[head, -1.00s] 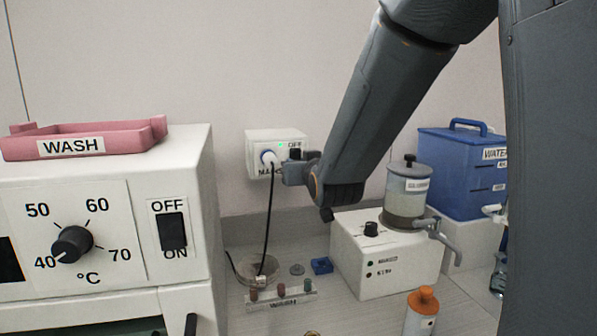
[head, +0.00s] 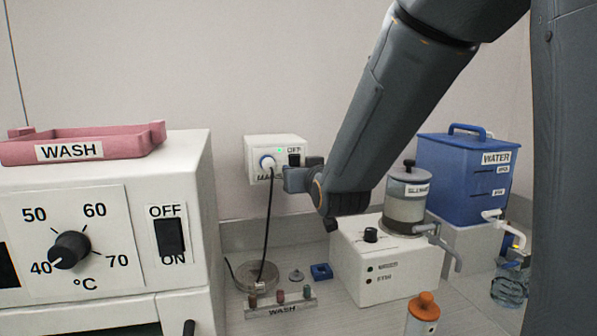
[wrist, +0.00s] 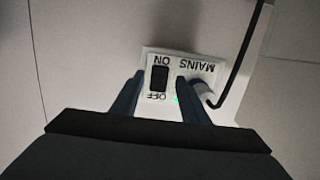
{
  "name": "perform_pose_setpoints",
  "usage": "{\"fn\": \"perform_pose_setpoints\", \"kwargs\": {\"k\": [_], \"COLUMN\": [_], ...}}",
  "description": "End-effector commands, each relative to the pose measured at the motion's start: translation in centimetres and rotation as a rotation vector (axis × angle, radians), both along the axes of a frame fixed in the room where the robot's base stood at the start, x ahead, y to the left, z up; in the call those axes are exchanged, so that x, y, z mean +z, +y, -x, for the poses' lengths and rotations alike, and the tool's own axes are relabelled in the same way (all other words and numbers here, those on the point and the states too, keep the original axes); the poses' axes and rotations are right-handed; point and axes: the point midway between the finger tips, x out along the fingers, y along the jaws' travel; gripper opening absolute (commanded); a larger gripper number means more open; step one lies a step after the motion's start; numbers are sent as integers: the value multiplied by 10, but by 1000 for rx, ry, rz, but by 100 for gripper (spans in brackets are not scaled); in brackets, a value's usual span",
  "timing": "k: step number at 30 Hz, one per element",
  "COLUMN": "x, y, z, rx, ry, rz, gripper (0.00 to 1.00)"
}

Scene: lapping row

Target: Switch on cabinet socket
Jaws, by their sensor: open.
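The white wall socket (head: 259,146), labelled MAINS, is on the back wall in the head view. A plug with a black cord sits in its left part, and a small green light glows above. Its black rocker switch (head: 294,160) is partly beside my gripper (head: 308,172), which hides the ON label there. In the wrist view the socket (wrist: 187,66) appears upside down, with the switch (wrist: 159,78) between the ON and OFF labels. My gripper (wrist: 156,88) is open, its two fingers on either side of the switch. Contact with the switch cannot be told.
A white cabinet (head: 185,200) with a temperature knob and its own OFF/ON switch stands at left, a pink WASH tray (head: 100,150) on top. A white stirrer box (head: 385,270), blue water tank (head: 455,180) and orange-capped bottle (head: 423,315) stand at right.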

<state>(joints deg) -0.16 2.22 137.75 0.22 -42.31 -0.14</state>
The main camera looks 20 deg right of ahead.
Motion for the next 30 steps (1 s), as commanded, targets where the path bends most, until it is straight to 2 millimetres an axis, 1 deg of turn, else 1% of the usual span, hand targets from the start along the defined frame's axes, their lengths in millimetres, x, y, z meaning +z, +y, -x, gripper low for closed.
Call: {"fn": "perform_pose_setpoints", "kwargs": {"k": [1, 6, 12, 17, 26, 28, 30], "x": [1, 4, 7, 7, 6, 1, -13], "y": [0, 0, 0, 0, 0, 0, 0], "z": [8, 32, 50, 55, 56, 56, 58], "rx": [0, 0, 0, -1, 0, 0, 0], "ry": [-2, -2, 0, 0, 3, 22, 71], "rz": [0, 0, 0, 0, 0, 0, 0], "gripper": [41, 41, 41, 41, 41, 41, 41]}}
